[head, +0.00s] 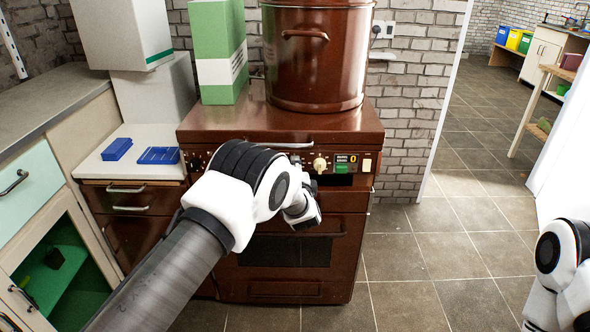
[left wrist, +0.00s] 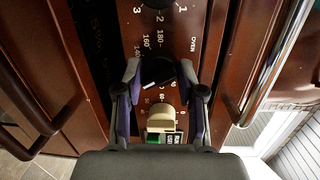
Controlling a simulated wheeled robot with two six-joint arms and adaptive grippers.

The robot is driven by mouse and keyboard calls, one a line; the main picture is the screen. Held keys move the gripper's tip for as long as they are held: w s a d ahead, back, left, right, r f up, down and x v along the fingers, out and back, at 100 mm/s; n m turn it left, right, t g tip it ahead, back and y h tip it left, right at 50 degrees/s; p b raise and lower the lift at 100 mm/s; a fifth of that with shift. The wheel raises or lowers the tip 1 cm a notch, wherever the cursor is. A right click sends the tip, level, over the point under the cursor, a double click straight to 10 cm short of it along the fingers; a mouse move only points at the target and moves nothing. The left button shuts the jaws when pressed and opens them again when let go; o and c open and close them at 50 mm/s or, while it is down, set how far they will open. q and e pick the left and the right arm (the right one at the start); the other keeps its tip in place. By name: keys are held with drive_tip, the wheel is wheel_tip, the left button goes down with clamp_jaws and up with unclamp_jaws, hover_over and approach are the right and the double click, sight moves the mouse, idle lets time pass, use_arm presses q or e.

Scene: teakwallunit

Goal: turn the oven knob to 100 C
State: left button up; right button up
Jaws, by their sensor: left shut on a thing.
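The oven knob (left wrist: 157,72) is black and round with a white pointer mark on its lower left edge in the left wrist view. White numbers such as 160 and 180 and the word OVEN are printed around it. The exact setting under the pointer cannot be read. My left gripper (left wrist: 159,76) is shut on the knob, one finger on each side. In the head view my left arm reaches to the front of the brown oven (head: 287,251) and largely hides this knob. My right arm shows at the lower right, its gripper out of view.
A cream knob (head: 319,164) sits close beside the oven knob, next to a green and white label (head: 346,163). A large brown pot (head: 317,65) and a green-white box (head: 218,55) stand on top. Door handles stick out nearby. The floor at right is clear.

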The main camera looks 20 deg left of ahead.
use_arm(q)
drive_tip(key=o, duration=1.1)
drive_tip(key=shift+s, duration=0.1)
drive_tip(key=v, duration=1.1)
drive_tip(key=shift+s+d, duration=0.2)
drive_tip(key=shift+s, duration=0.15)
